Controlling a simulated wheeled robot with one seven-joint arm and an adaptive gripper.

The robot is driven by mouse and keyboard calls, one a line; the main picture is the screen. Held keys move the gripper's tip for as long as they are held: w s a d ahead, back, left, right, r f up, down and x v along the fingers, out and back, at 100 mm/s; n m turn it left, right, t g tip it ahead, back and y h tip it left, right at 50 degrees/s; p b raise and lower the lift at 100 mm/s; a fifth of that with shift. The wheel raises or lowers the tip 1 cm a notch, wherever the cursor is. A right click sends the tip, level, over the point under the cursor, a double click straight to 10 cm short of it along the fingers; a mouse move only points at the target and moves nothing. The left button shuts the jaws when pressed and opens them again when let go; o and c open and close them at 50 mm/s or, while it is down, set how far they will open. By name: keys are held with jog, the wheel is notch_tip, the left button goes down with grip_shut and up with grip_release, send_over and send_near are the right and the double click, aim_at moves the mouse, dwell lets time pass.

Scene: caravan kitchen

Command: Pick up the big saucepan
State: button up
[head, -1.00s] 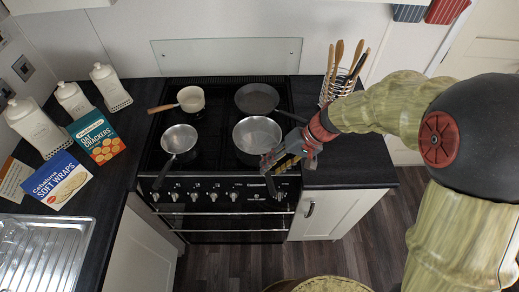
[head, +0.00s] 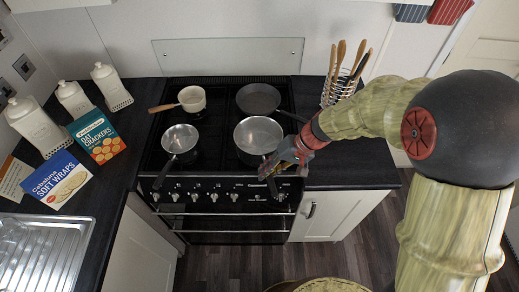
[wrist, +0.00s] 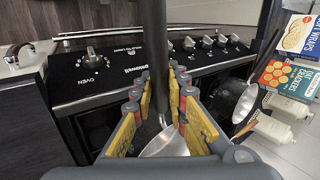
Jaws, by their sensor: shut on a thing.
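The big saucepan (head: 257,133) is a grey metal pan on the front right of the black hob, with a dark handle pointing to the front edge. My gripper (head: 275,171) is over that handle, at the pan's front right side. In the wrist view the dark handle (wrist: 155,55) runs between the yellow-padded fingers of my gripper (wrist: 161,92), which are shut on it. Part of the pan's bowl (wrist: 166,143) shows below the fingers. The fingers hide part of the handle. I cannot tell whether the pan is clear of the hob.
A smaller saucepan (head: 179,140) stands front left, a cream pan (head: 191,98) back left and a frying pan (head: 258,98) back right, its handle near my arm. A utensil rack (head: 340,90) stands right of the hob. Boxes and canisters are on the left counter.

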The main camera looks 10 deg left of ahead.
grip_shut()
dwell(0.3)
jog(key=shift+w, duration=0.1)
dwell(0.4)
